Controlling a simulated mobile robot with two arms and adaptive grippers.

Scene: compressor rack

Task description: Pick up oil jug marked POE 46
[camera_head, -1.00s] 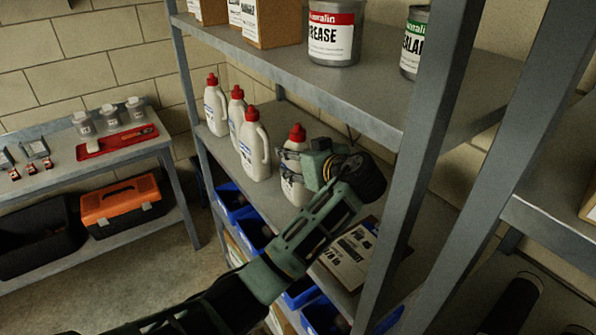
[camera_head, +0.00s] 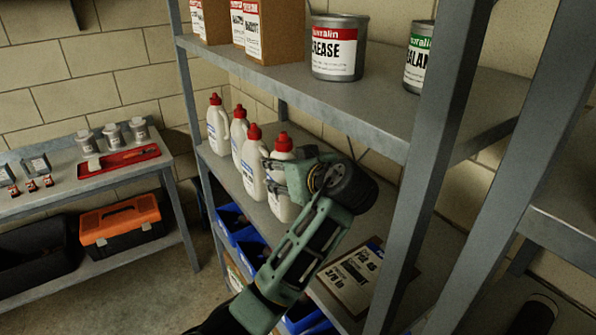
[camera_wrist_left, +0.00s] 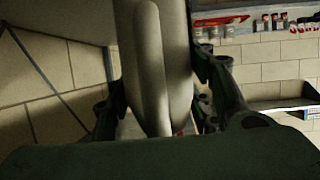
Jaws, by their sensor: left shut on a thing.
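Several white oil jugs with red caps stand in a row on the middle shelf (camera_head: 330,220) of the grey rack. My left gripper (camera_head: 274,175) is shut on the nearest, rightmost jug (camera_head: 284,207), with its fingers around the upper body. That jug is about upright and close to the third jug (camera_head: 252,172); I cannot tell if its base touches the shelf. Its label is mostly hidden, so its marking is unreadable. In the left wrist view the held jug (camera_wrist_left: 155,60) stands between the fingers of the left gripper (camera_wrist_left: 163,100). My right gripper is not in view.
A printed card (camera_head: 352,277) lies on the shelf at the right. Blue bins (camera_head: 248,240) sit below. Cans (camera_head: 337,48) and boxes (camera_head: 268,28) stand on the shelf above. A rack post (camera_head: 428,150) rises close to my arm at right.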

